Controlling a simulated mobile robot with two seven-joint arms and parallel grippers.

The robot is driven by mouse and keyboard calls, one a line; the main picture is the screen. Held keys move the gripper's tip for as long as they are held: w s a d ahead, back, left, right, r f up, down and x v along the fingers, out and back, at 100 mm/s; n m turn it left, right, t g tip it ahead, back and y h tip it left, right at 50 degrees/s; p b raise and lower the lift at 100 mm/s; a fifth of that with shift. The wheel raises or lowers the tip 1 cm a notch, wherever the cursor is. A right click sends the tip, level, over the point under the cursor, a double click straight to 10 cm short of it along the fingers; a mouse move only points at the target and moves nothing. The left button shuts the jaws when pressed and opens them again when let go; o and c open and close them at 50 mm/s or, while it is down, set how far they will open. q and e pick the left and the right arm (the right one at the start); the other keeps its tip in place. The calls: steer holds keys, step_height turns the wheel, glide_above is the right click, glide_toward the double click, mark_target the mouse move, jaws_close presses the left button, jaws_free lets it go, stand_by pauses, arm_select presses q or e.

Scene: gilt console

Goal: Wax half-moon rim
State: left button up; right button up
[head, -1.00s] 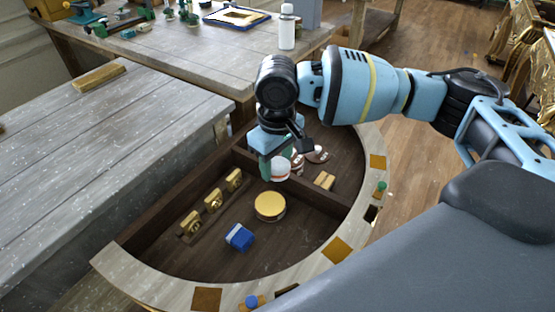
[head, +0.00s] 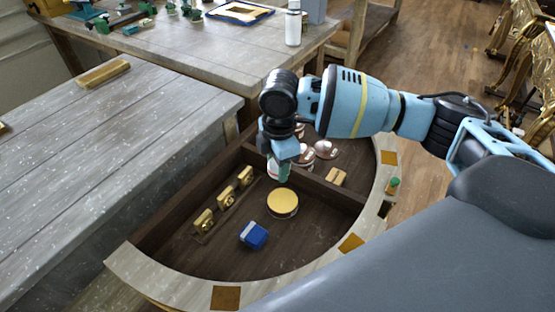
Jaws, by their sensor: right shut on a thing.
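The half-moon rim (head: 300,272) is a pale curved wooden band with brown-gold squares set along it. It edges a dark, divided half-round tray. My right gripper (head: 280,164) points down inside the tray, behind a round tin with a yellow top (head: 282,203). It is shut on a small green piece (head: 281,174), whose lower end hangs just above or behind the tin; contact cannot be told. A white jar (head: 271,172) is partly hidden behind the gripper. A blue block with a pale side (head: 253,235) lies in front of the tin. My left gripper is out of view.
Several brass pieces (head: 224,200) stand in a row at the tray's left. Tan blocks (head: 336,177) and a copper-coloured dome (head: 326,150) lie beyond a divider (head: 325,188). A small green-topped bottle (head: 392,187) stands at the right rim. A grey workbench (head: 110,160) borders the left.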

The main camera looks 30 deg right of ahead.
steer(key=n, duration=0.1)
steer(key=f+n, duration=0.1)
steer(key=n, duration=0.1)
steer(key=f+n, duration=0.1)
steer(key=shift+w+d, duration=0.15)
steer(key=shift+w, duration=0.15)
steer(key=n, duration=0.1)
steer(key=f+n, duration=0.1)
steer(key=n, duration=0.2)
steer(key=shift+w+d+f, duration=0.15)
steer(key=shift+d+f, duration=0.1)
steer(key=shift+f, duration=0.05)
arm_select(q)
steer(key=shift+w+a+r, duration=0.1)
arm_select(e)
steer(key=f+n, duration=0.1)
steer(key=n, duration=0.2)
steer(key=d+f+n, duration=0.1)
steer(key=f+n, duration=0.1)
steer(key=n, duration=0.1)
steer(key=f+n, duration=0.1)
steer(key=n, duration=0.3)
steer(key=shift+d+f, duration=0.25)
steer(key=shift+f, duration=0.1)
